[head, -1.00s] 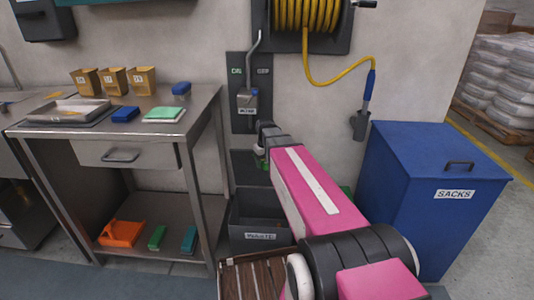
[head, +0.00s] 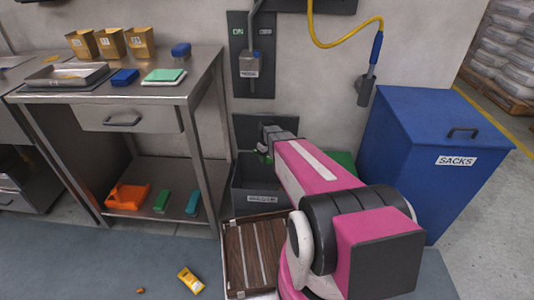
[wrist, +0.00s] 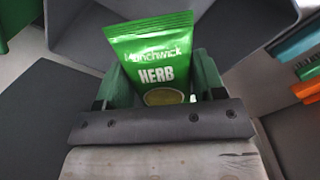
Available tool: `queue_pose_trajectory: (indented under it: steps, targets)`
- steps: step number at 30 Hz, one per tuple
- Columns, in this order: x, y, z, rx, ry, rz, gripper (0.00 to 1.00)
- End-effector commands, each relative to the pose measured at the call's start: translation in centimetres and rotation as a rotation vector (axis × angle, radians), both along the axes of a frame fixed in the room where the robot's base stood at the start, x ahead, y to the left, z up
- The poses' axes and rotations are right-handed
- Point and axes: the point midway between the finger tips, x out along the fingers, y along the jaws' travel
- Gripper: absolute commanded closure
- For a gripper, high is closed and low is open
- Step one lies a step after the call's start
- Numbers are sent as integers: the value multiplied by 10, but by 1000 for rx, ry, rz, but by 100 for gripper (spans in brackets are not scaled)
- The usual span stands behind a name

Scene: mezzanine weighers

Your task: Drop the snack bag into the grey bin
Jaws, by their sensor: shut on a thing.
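The snack bag (wrist: 152,58) is green, with "Munchwick HERB" printed on it. In the wrist view it stands up between the green fingers of my gripper (wrist: 160,92), which is shut on its lower part. In the head view my gripper (head: 264,150) is small and partly hidden by my pink arm, with a little green at its tip. The grey bin (head: 262,198), labelled as waste, stands on the floor against the wall. My gripper appears over or near its back part; the exact height is unclear. The bin's inside is mostly hidden.
A slatted wooden crate (head: 232,262) sits in front of the bin. A blue sacks bin (head: 430,165) stands right, a steel bench (head: 120,95) left. A yellow packet (head: 190,280) and a small brown object (head: 140,291) lie on the floor.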

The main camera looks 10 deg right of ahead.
Motion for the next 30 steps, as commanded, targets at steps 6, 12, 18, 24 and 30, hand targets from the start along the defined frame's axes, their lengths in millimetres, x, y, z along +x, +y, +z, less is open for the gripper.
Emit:
queue_pose_trajectory:
  steps: [6,12,18,24,30]
  targets:
    - [0,0,-17,0,1,-1,61]
    - [1,0,-40,0,1,-1,61]
    - [1,0,-60,0,1,-1,61]
    - [0,0,-66,0,0,-1,61]
    - [0,0,-66,0,0,-1,31]
